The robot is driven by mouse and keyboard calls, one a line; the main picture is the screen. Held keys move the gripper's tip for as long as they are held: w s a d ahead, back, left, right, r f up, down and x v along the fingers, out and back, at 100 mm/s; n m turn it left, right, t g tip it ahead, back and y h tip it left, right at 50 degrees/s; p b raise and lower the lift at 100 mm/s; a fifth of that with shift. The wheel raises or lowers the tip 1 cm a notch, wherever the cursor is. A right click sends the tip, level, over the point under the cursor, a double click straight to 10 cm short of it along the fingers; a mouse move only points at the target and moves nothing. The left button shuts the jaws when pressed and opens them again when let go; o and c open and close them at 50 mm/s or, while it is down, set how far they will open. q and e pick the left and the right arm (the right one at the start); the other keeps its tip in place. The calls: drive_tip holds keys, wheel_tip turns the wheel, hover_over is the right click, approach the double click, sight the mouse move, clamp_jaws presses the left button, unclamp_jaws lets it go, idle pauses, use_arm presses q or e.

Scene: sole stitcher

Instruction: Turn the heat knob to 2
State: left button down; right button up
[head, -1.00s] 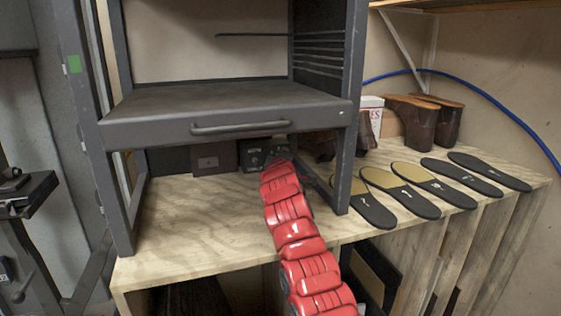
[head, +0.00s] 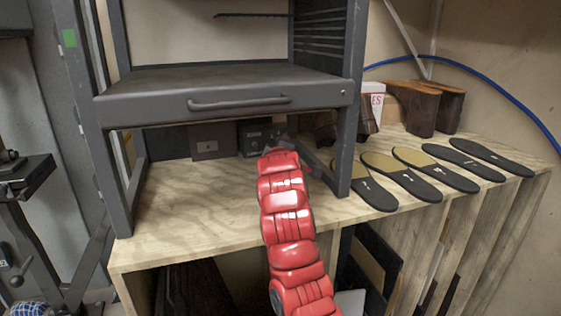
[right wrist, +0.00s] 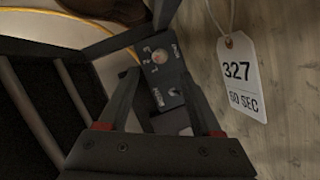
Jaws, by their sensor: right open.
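The dark control box (head: 256,136) sits on the wooden bench under the machine's platform. In the right wrist view the box (right wrist: 155,76) shows a pale round knob (right wrist: 160,57) with small numbers 1, 2 and 3 beside it. A black part (right wrist: 172,93) lies below it on the same face; I cannot read its lettering or the knob's exact setting. My right gripper (right wrist: 160,78) is open, its two dark fingers apart on either side of the box face in that view. I cannot tell if either finger touches it. In the head view my red right arm hides most of that gripper.
The front-left bench (head: 190,205) is clear.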

drive_tip(key=b+v, duration=0.1)
drive_tip(key=v, duration=0.7)
drive_tip(key=shift+s+b, duration=0.25)
drive_tip(key=shift+b, duration=0.1)
drive_tip(key=shift+s, duration=0.4)
